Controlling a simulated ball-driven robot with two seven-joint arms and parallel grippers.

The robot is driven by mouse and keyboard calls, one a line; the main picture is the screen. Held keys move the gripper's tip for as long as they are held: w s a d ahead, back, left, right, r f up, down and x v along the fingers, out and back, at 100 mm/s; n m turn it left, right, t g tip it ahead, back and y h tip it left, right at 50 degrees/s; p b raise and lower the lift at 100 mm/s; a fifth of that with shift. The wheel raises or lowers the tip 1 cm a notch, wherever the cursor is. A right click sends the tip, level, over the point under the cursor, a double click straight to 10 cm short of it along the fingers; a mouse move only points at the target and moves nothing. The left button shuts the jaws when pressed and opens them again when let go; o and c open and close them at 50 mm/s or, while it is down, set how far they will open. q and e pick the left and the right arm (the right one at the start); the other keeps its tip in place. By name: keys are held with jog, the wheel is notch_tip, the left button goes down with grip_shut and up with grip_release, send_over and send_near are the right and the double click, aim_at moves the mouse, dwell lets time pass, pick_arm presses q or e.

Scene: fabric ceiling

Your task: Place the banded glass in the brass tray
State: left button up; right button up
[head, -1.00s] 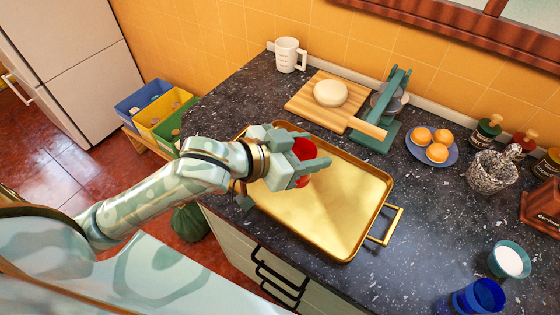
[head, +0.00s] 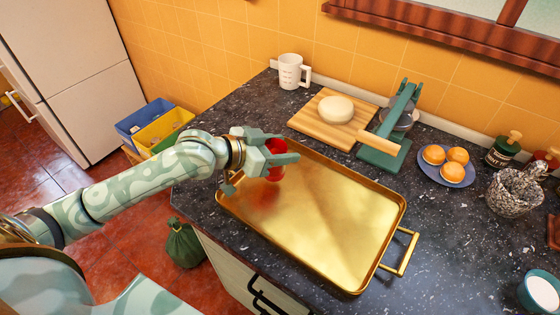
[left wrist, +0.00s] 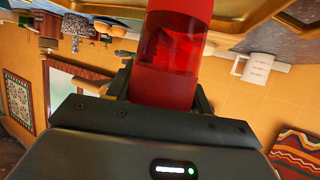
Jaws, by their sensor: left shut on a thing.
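The brass tray (head: 330,215) lies on the dark speckled counter with its inside bare. My left gripper (head: 276,162) is shut on a red glass (head: 275,174), which I take for the banded glass. It is over the tray's far left part, and a reddish reflection shows on the tray below. In the left wrist view the glass (left wrist: 168,50) is red with a clearer, see-through red band around it, between the fingers. The fingers hide part of it in the head view. I cannot tell whether its base touches the tray. My right gripper is not in view.
Behind the tray are a cutting board (head: 311,119) with dough (head: 336,109), a green press (head: 383,150) and a white measuring jug (head: 290,71). To the right are a plate of oranges (head: 447,166), a speckled mortar (head: 515,192) and a teal cup (head: 540,293). The tray's middle is free.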

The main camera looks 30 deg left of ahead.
pick_arm(q)
jog(key=f, duration=0.1)
jog(key=f+b, duration=0.1)
jog(key=f, duration=0.2)
jog(key=shift+w+a+b, duration=0.25)
jog(key=shift+w+b, duration=0.05)
jog(key=shift+b, duration=0.1)
jog(key=shift+s, duration=0.1)
jog(key=o, duration=1)
